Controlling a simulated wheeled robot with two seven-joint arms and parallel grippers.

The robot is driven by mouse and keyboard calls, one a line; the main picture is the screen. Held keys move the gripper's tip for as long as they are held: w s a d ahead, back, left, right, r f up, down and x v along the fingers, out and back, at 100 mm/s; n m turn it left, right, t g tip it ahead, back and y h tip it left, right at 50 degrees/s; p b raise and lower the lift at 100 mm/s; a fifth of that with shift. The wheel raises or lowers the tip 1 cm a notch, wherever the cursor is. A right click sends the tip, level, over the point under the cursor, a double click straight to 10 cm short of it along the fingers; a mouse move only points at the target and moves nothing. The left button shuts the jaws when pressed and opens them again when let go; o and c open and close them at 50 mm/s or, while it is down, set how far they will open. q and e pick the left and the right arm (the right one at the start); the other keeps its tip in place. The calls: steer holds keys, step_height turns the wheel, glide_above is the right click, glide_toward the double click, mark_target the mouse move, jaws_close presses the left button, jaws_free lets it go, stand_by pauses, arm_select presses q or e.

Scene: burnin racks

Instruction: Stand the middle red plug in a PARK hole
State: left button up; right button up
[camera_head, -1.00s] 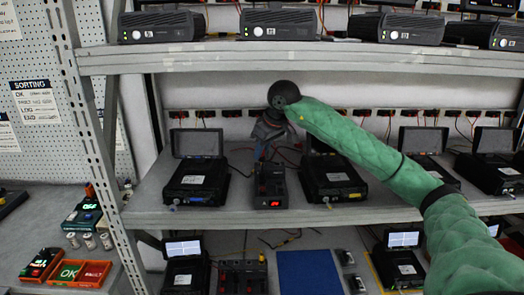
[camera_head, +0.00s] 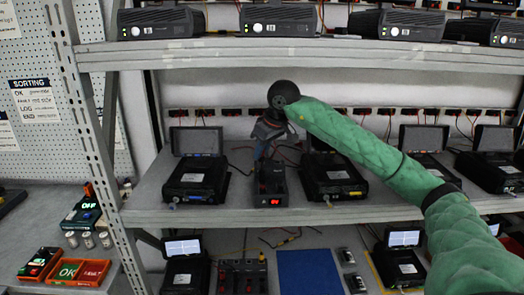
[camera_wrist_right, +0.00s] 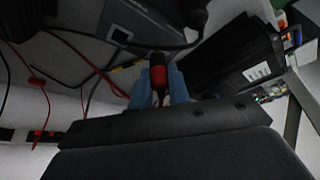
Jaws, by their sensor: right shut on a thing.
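My right gripper (camera_head: 262,152) hangs over the small dark unit with a red display (camera_head: 273,190) on the middle shelf. In the right wrist view its blue fingers (camera_wrist_right: 161,92) are shut on a red plug (camera_wrist_right: 158,76) with a dark end. Pale metal shows between the fingers. From the head view the plug is too small to make out, and the gripper hides part of the unit's top. I cannot read any PARK label or tell its holes apart. My left gripper is not in view.
Black instruments with raised screens stand left (camera_head: 196,180) and right (camera_head: 333,178) of the unit, close beside it. Red and black cables (camera_wrist_right: 95,65) run behind. The upper shelf (camera_head: 290,60) is overhead. A blue mat (camera_head: 309,272) lies on the lower level.

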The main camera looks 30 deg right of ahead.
steer(key=shift+f+b, duration=0.3)
steer(key=shift+b, duration=0.15)
stand_by(0.4)
steer(key=o, duration=1.3)
steer(key=shift+r, duration=0.1)
steer(key=shift+r+p, duration=1.2)
steer(key=shift+r, duration=1.45)
